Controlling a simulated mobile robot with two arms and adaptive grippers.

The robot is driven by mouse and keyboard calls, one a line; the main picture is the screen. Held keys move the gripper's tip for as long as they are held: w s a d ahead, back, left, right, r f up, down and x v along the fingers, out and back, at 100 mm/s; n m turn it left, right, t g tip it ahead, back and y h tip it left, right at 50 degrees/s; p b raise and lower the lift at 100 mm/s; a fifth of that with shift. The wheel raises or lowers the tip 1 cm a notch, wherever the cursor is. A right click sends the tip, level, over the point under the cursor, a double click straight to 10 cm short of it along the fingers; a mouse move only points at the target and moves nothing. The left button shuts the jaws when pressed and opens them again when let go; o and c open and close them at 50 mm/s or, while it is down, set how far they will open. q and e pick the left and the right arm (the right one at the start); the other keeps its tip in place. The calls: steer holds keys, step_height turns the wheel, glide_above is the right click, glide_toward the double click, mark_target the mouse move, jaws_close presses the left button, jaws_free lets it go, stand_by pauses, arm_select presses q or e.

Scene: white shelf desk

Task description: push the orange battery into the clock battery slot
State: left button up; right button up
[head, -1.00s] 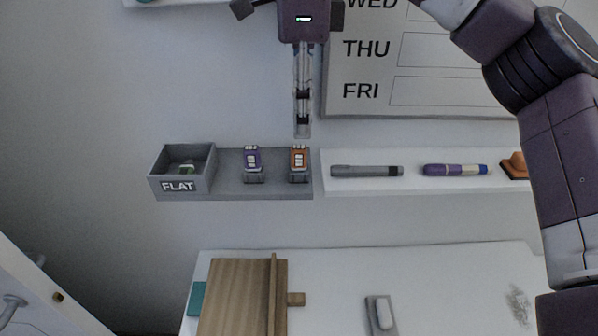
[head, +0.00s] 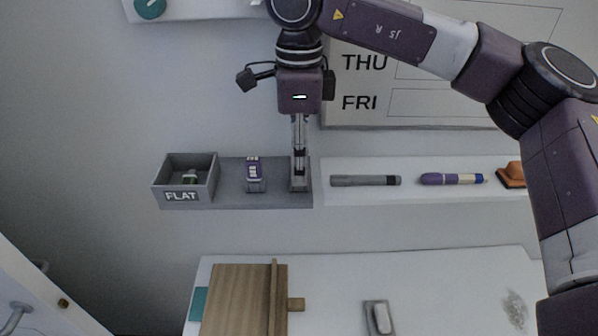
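My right gripper (head: 299,185) points down at the right end of the grey shelf, where the orange battery stood in the earlier view. Its fingers are seen edge-on, so I cannot tell whether they are open or shut on it. The orange battery is hidden behind the fingers. No clock battery slot can be made out. My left gripper is not in view.
A grey box marked FLAT (head: 182,196) sits at the shelf's left end with a small green-and-white item inside. A grey marker (head: 365,181), a purple marker (head: 452,179) and an orange-and-black item (head: 511,175) lie on the white ledge. A wooden piece (head: 240,298) lies on the desk below.

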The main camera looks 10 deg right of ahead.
jaws_close()
steer(key=shift+r, duration=0.1)
